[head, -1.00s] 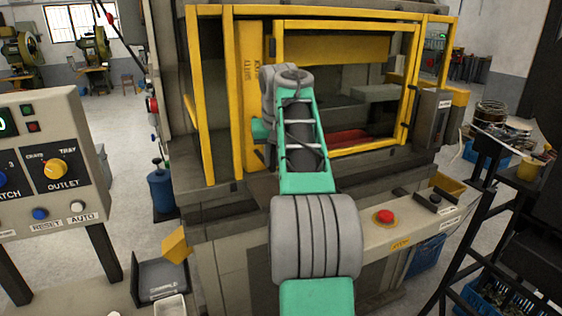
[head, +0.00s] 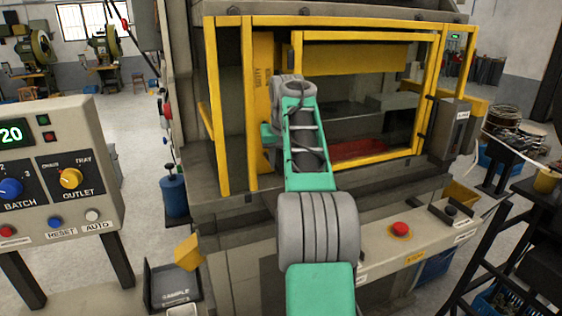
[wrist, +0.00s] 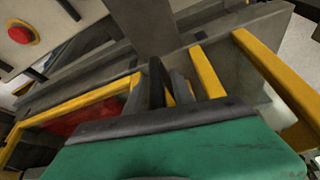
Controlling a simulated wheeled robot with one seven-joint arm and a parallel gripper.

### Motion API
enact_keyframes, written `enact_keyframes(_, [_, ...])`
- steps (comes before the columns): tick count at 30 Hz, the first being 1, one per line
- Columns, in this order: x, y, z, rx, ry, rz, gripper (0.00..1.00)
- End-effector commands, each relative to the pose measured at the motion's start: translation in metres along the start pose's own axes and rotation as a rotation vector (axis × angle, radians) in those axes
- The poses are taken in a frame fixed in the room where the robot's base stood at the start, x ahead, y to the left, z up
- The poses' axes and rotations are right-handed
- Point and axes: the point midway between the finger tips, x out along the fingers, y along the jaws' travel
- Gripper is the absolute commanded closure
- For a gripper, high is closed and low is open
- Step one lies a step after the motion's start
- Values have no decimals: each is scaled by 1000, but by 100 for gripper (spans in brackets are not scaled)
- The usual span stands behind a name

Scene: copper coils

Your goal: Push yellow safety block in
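The yellow safety block (head: 262,75) is a tall upright bar with dark lettering, standing inside the yellow-framed opening of the press in the head view. My arm's wrist is at the opening, just right of the block, and covers part of its right side. My gripper's fingers are hidden in the head view. In the wrist view my gripper (wrist: 168,82) shows two dark fingers close together, with nothing clearly held. Yellow bars (wrist: 207,72) lie just beyond and beside them. I cannot tell whether the fingers touch the block.
The yellow guard frame (head: 219,110) surrounds the opening. A red part (head: 358,148) lies inside at the right. A red button (head: 400,229) is on the front ledge. A control panel (head: 60,175) stands at left, and a sample tray (head: 174,285) is below.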

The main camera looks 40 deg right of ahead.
Motion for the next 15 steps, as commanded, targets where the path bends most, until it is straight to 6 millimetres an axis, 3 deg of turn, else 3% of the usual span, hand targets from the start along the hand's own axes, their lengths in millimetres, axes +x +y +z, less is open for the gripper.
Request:
enact_keyframes(10, [-3,2,1,3,-2,1,64])
enact_keyframes(15, [-32,2,-1,2,0,2,64])
